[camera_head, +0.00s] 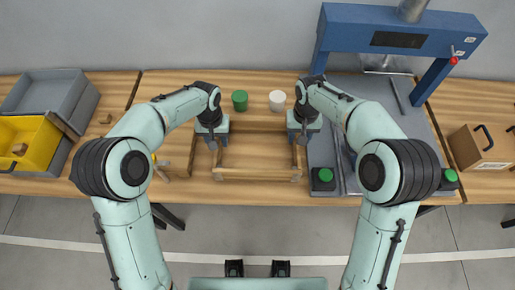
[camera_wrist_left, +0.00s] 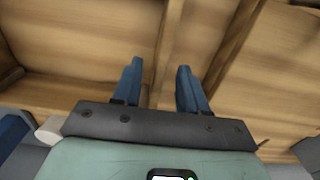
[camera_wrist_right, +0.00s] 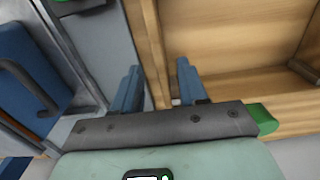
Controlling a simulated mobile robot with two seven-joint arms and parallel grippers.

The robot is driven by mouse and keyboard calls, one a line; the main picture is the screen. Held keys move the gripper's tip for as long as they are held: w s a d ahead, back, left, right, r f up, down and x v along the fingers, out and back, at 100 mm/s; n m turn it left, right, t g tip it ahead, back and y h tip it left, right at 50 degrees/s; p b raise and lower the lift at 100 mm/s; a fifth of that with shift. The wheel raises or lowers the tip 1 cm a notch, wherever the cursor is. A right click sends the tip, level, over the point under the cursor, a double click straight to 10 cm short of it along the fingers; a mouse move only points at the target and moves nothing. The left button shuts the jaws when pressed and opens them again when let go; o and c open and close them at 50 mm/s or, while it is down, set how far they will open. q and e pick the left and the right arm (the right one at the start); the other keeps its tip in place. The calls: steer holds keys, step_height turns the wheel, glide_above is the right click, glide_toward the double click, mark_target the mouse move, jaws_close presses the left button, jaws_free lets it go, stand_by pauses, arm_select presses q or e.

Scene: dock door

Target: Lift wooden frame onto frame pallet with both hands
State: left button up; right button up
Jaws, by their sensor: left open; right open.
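The wooden frame (camera_head: 256,174) lies on the wooden workbench as an open rectangle, its front bar nearest me. My left gripper (camera_head: 214,146) is open above its left side bar, pointing down. In the left wrist view a bar of the frame (camera_wrist_left: 166,45) runs between the fingers (camera_wrist_left: 158,85). My right gripper (camera_head: 298,142) is open above the right side bar. In the right wrist view that bar (camera_wrist_right: 147,40) runs between the fingers (camera_wrist_right: 158,88). Whether the fingers touch the frame I cannot tell. I cannot make out the frame pallet with certainty.
A green cylinder (camera_head: 240,100) and a white one (camera_head: 277,100) stand behind the frame. A blue press (camera_head: 400,32) with green buttons (camera_head: 325,175) is right. Grey bin (camera_head: 50,92), yellow bin (camera_head: 32,142) and a small wooden item (camera_head: 162,168) are left; a brown box (camera_head: 482,148) is far right.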

mark_target(297, 146)
arm_select(q)
step_height(297, 146, down, 6)
steer(key=shift+r, duration=0.1)
arm_select(e)
step_height(297, 146, down, 6)
steer(key=shift+r, duration=0.1)
arm_select(q)
jaws_close()
arm_select(e)
jaws_close()
arm_select(q)
steer(key=shift+r, duration=0.1)
arm_select(e)
steer(key=shift+r, duration=0.1)
